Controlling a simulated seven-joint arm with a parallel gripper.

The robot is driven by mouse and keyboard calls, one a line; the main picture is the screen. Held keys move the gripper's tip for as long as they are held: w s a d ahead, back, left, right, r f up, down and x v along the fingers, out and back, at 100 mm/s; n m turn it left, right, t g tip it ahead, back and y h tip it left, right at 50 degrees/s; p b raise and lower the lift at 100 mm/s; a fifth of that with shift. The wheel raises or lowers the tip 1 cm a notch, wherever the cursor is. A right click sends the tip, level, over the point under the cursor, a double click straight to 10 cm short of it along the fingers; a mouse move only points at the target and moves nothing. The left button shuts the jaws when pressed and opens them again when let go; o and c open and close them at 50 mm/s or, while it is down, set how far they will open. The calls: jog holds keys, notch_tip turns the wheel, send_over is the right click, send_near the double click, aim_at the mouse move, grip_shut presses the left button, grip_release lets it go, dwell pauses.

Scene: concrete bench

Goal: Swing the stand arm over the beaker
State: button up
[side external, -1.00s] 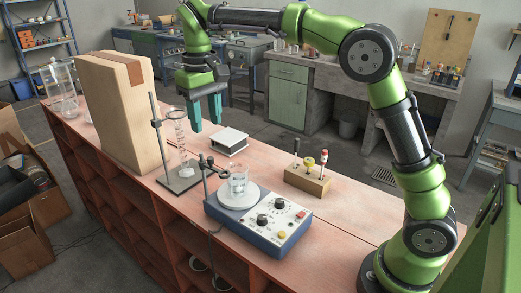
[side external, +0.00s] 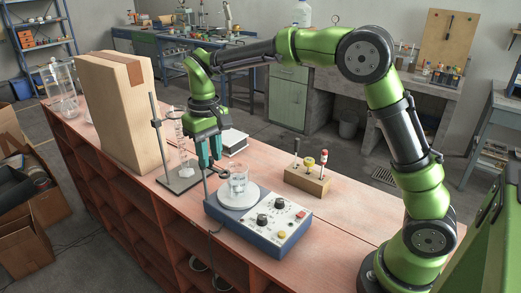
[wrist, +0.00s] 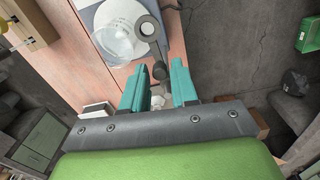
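The glass beaker (side external: 238,182) stands upright on the round white top of the blue hotplate (side external: 262,226). It also shows in the wrist view (wrist: 115,42). The dark stand arm (side external: 225,171), with a ring (wrist: 146,28) at one end and a round knob (wrist: 160,70) at the other, sits beside the beaker, its ring off to the beaker's side. My gripper (side external: 209,162) is lowered at the knob end. In the wrist view its teal fingers (wrist: 160,72) are apart, with the knob between their tips; contact is not visible.
A glass column on a stand (side external: 178,184) is close to the left of my gripper. A tall cardboard box (side external: 112,110) stands behind it. A white-topped box (side external: 234,141) lies behind the gripper. A wooden block with tools (side external: 307,181) is right of the hotplate.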

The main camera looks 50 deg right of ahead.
grip_shut()
jog(key=shift+d+n, duration=0.1)
jog(key=shift+n, duration=0.2)
jog(key=n, duration=0.3)
jog(key=d+n, duration=0.1)
jog(key=n, duration=0.2)
jog(key=w+d+n, duration=0.1)
jog(key=n, duration=0.2)
jog(key=shift+w, duration=0.1)
jog(key=shift+d+n, duration=0.1)
jog(key=shift+n, duration=0.2)
dwell(0.5)
jog(key=shift+o, duration=1.6)
grip_release()
jog(key=shift+r, duration=0.15)
